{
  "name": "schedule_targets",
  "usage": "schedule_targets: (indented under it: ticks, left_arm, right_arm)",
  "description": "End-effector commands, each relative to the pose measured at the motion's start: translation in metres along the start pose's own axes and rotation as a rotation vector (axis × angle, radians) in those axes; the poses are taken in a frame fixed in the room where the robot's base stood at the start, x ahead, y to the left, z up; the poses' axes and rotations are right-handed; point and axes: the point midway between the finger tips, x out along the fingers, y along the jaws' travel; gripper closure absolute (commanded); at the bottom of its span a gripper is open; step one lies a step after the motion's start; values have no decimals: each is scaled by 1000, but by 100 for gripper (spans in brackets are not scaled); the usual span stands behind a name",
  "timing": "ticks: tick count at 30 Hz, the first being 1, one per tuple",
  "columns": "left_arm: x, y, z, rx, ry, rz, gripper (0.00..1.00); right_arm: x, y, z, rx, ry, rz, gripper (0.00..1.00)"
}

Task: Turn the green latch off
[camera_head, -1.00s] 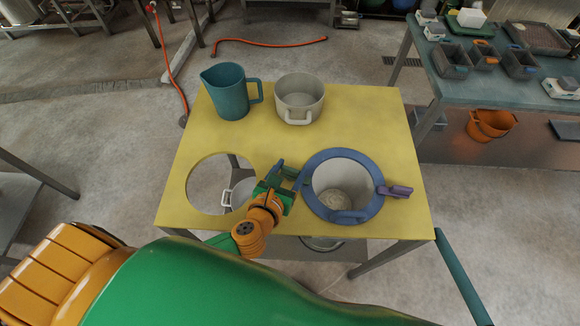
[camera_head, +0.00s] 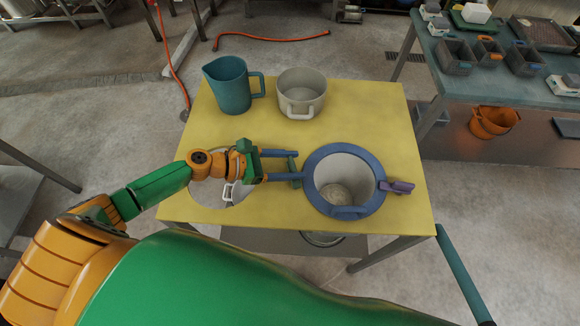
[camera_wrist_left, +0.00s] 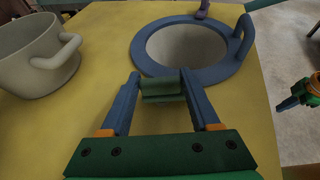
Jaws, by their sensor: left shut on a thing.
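The green latch (camera_head: 295,171) sits at the left edge of the blue ring (camera_head: 314,172) set in the yellow table. My left gripper (camera_head: 288,165) reaches it from the left, nearly level in the picture, with its blue fingers on either side of the latch. In the left wrist view the latch (camera_wrist_left: 162,90) lies between the two fingertips, and the gripper is shut on it. A purple latch (camera_head: 399,187) is on the ring's right side. My right gripper (camera_wrist_left: 298,96) shows small at the right edge of the left wrist view; its jaws are unclear.
A teal jug (camera_head: 229,88) and a pale pot (camera_head: 302,92) stand at the table's back. The yellow table (camera_head: 250,130) is bare between them and the ring. My left arm partly covers a round hole at left. A blue-grey table (camera_head: 450,85) stands at right.

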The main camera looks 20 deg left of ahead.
Motion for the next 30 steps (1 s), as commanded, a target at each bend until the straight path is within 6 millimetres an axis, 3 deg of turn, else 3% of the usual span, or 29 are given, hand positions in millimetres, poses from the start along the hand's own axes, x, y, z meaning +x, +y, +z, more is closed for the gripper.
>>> schedule_targets:
  ticks: [3, 15, 30]
  left_arm:
    - [3, 3, -4, 43, -6, -88, 93]
    - [3, 2, -2, 142, -7, -333, 93]
    - [1, 1, 2, 177, -6, -426, 93]
  right_arm:
    - [21, 0, 2, 0, 0, 0, 100]
    - [58, -1, 5, 0, 0, 0, 100]
    - [69, 0, 6, 0, 0, 1, 100]
